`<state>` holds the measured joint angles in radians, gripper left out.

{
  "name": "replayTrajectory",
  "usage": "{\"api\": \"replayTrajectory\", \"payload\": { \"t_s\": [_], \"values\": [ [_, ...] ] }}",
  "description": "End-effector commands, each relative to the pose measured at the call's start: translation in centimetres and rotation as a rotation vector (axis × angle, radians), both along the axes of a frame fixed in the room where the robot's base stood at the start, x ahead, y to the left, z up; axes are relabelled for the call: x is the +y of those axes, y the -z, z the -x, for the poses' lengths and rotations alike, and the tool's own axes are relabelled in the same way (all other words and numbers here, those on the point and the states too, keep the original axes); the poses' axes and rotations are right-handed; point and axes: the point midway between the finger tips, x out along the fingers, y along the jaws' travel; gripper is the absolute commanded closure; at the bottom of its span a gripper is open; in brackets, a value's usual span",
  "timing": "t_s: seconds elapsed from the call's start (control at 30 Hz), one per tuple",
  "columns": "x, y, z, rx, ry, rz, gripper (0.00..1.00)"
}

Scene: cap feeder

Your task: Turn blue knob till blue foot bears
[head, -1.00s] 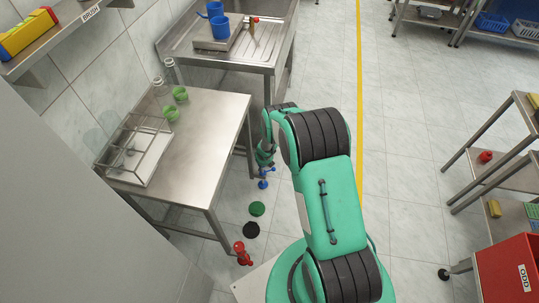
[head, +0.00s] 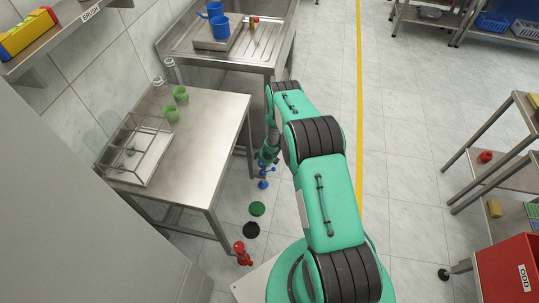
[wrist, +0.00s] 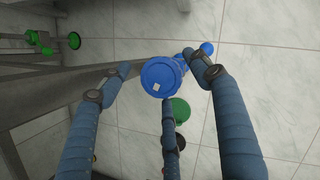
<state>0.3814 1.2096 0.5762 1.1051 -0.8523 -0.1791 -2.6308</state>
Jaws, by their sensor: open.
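A blue round piece (wrist: 160,77) with a white mark lies between the spread fingers of my gripper (wrist: 163,80) in the wrist view; I take it for the blue knob. A smaller blue part (wrist: 207,48) shows behind the right fingertip. In the head view the blue parts (head: 263,184) are by the steel table's back right leg, just below my gripper (head: 268,158), which is partly hidden by my arm. My gripper is open, with no clear grip on the blue piece. I cannot tell whether the blue foot touches the floor.
The steel table (head: 205,150) stands left of my arm, with its legs close to the gripper. A green disc (head: 257,208) and a black disc (head: 251,229) lie on the floor. Red parts (head: 242,253) are at the front leg.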

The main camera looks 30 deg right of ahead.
Motion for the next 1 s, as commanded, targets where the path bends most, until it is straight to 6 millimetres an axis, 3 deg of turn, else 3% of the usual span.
{"api": "replayTrajectory", "payload": {
  "t_s": [1.0],
  "values": [
    [-0.24,-0.42,0.04,-0.001,-0.323,-0.001,0.37]
  ]
}}
